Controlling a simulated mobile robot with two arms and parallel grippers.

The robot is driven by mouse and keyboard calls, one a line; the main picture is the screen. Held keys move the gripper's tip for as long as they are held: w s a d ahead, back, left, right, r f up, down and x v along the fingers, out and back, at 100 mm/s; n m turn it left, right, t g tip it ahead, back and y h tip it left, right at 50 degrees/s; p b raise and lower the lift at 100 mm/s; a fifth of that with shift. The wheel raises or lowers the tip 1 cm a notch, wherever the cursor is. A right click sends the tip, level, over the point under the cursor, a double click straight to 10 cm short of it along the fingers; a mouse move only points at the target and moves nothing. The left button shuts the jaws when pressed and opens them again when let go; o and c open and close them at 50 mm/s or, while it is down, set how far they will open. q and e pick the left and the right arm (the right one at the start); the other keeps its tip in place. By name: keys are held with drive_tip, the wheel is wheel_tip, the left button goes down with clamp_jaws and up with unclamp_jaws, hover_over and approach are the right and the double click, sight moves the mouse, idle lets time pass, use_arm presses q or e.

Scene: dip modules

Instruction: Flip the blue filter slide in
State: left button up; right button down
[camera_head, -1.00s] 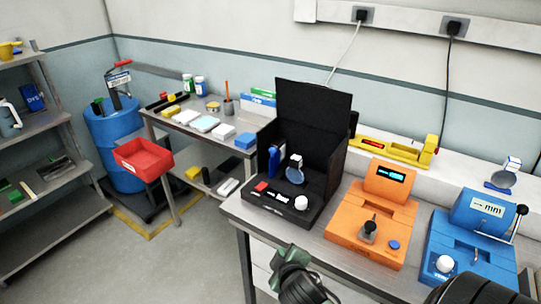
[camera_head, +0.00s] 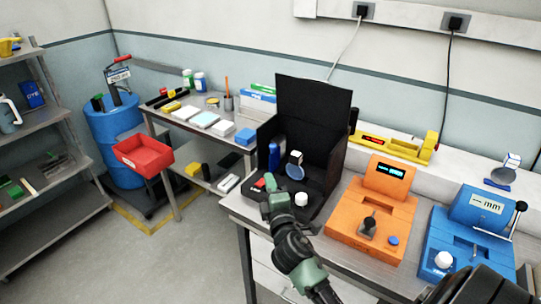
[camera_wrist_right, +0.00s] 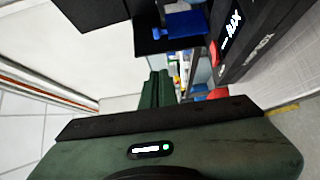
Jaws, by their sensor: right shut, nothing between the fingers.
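A black instrument with tall dark panels (camera_head: 314,105) stands on the left end of the workbench. In it are an upright blue piece (camera_head: 273,157), probably the blue filter slide, and a round bluish lens (camera_head: 295,171) on a small stand. The blue piece also shows in the right wrist view (camera_wrist_right: 185,25), above and right of the fingers. My right gripper (camera_head: 267,184) is at the front of the black base, just before the blue piece. Its green fingers (camera_wrist_right: 158,74) are shut and empty. Contact with the piece cannot be told. My left gripper is not in view.
A white knob (camera_head: 301,199) is just right of my gripper on the black base. An orange device (camera_head: 372,213) and a blue device (camera_head: 474,228) stand farther right. A side table (camera_head: 200,135) and a red bin (camera_head: 143,155) are at the left.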

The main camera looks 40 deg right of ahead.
sight(275, 149)
drive_tip(key=d+x, duration=0.1)
drive_tip(key=x, duration=0.3)
drive_tip(key=p+x, duration=0.1)
drive_tip(key=x, duration=0.3)
drive_tip(key=s+d+p+x, duration=0.1)
drive_tip(key=x, duration=0.3)
drive_tip(key=shift+w+d, duration=0.15)
drive_tip(key=shift+d, duration=0.3)
drive_tip(key=d, duration=0.1)
drive_tip(key=w+d, duration=0.1)
drive_tip(key=d, duration=0.1)
drive_tip(key=shift+w, duration=0.2)
